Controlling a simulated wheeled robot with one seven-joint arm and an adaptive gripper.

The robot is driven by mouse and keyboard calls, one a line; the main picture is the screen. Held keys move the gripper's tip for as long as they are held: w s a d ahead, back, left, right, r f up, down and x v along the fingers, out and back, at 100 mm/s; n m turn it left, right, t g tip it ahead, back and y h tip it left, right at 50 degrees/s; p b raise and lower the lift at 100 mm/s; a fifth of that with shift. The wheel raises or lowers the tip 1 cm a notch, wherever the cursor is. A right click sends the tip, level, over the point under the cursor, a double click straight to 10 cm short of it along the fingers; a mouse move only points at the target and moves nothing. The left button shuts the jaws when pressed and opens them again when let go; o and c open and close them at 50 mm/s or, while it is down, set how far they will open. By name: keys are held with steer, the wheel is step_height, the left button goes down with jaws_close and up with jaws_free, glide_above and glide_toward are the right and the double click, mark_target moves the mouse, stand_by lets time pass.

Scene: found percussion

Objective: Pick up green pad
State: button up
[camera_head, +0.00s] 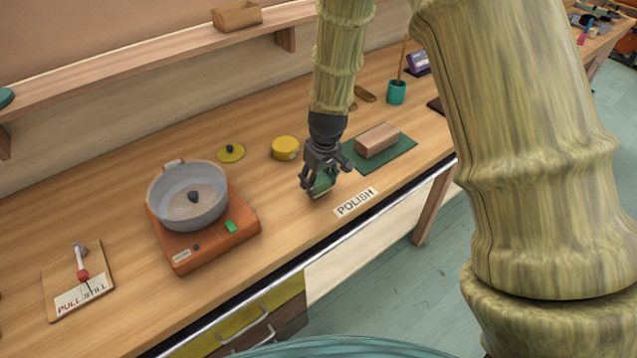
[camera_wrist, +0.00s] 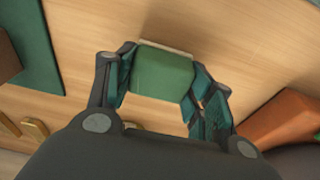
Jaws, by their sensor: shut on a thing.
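The green pad (camera_wrist: 162,75) is a small green block with a pale edge along its far side. It sits between the two fingers of my gripper (camera_wrist: 160,88) in the wrist view, with a finger against each side. In the head view my gripper (camera_head: 322,180) points down at the bench, just left of the POLISH label, and is shut on the pad (camera_head: 321,187). The fingers partly hide the pad there. I cannot tell whether it touches the bench top or hangs just above it.
A wooden block (camera_head: 377,139) lies on a dark green mat (camera_head: 402,148) right of my gripper. A yellow tin (camera_head: 285,148) stands behind. An orange hot plate (camera_head: 190,259) bears a grey pan (camera_head: 187,211) at left. The POLISH label (camera_head: 356,202) lies near the front edge.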

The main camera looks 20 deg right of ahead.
steer(key=shift+r, duration=0.4)
steer(key=shift+r+b, duration=0.5)
steer(key=shift+r, duration=0.4)
steer(key=s+a+b, duration=0.1)
steer(key=s+b, duration=0.1)
steer(key=s, duration=0.6)
steer(key=s+a+r+b, duration=0.1)
steer(key=s+a, duration=0.1)
steer(key=s, duration=0.5)
steer(key=shift+s+r+b, duration=0.25)
steer(key=shift+s+b, duration=0.15)
steer(key=o, duration=0.5)
steer(key=shift+c, duration=0.2)
steer(key=c, duration=0.3)
